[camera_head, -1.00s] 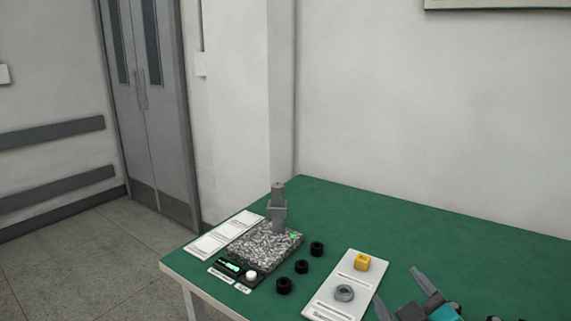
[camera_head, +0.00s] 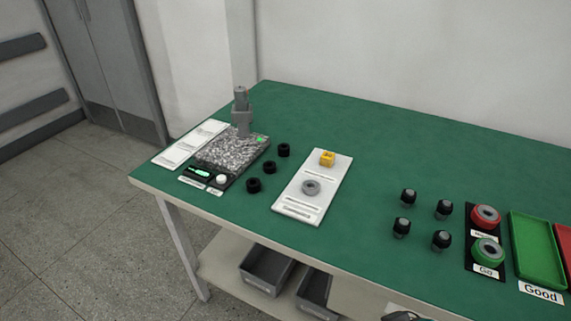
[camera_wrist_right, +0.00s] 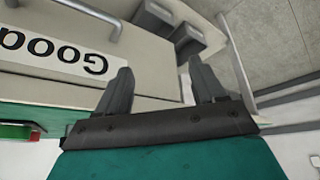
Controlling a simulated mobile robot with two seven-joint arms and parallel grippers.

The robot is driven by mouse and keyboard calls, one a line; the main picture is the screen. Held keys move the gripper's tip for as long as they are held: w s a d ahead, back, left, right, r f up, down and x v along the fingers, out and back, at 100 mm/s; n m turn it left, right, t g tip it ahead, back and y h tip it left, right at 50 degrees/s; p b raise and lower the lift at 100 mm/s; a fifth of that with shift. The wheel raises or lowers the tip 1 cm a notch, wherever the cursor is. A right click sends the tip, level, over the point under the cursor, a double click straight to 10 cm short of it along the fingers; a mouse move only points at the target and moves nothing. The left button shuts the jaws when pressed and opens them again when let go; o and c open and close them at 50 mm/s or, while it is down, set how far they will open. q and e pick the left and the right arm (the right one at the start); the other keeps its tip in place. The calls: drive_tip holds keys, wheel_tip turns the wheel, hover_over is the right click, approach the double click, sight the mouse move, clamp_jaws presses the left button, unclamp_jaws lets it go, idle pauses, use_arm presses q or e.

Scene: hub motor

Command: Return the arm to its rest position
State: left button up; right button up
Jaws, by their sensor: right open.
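My right gripper (camera_wrist_right: 162,88) shows in the right wrist view with its two grey fingers spread apart and nothing between them. It is beside the table's front edge, where the "Good" label (camera_wrist_right: 60,42) appears upside down. In the head view only a small dark and pale piece, likely of my right arm, shows at the bottom edge below the table; its fingers are hidden there. My left gripper is in neither view.
The green table (camera_head: 370,150) holds a grey granite stand (camera_head: 225,150), black rings (camera_head: 269,167), a white board (camera_head: 298,208) with a yellow block and grey ring, several black-topped pieces (camera_head: 402,227), red and green buttons, and a green tray (camera_head: 537,262). Grey bins (camera_head: 266,272) sit on the shelf below.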

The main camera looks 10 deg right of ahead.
drive_tip(key=w+a+f+t+y, duration=0.1)
drive_tip(key=w+a+f+t, duration=0.1)
drive_tip(key=w+f+t, duration=0.2)
drive_tip(key=shift+f+t+p, duration=0.3)
drive_tip(key=shift+f+t, duration=0.3)
drive_tip(key=shift+f, duration=0.1)
idle(0.6)
